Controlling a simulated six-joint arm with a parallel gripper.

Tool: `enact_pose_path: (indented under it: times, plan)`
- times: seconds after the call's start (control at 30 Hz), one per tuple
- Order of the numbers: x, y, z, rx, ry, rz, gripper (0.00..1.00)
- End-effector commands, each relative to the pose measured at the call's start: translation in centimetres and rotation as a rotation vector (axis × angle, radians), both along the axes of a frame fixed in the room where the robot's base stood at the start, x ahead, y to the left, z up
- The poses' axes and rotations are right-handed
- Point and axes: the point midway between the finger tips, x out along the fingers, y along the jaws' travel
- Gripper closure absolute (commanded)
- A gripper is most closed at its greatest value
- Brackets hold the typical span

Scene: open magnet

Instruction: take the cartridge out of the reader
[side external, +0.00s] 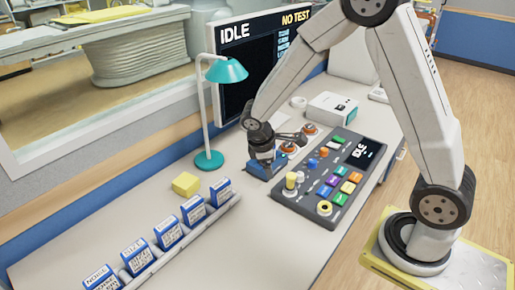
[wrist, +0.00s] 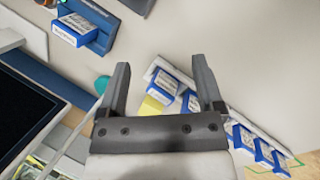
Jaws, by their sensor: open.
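The reader (wrist: 103,38) is a blue block at the upper left of the wrist view. A blue cartridge with a white label (wrist: 72,30) sits in it.
A rack (side external: 190,237) holds several blue cartridges with white labels. A yellow block (side external: 186,184) and a teal lamp (side external: 209,160) stand near it. The button panel (side external: 300,206) is right of the reader. The front of the table is clear.

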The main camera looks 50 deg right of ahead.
Motion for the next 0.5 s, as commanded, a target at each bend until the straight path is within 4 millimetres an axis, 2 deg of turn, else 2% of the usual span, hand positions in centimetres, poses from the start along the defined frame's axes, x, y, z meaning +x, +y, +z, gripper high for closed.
enact_pose_path:
  times: [0.5]
  plan:
    - [8.1, -6.6, -5.4, -0.353, 0.295, 0.398, 0.15]
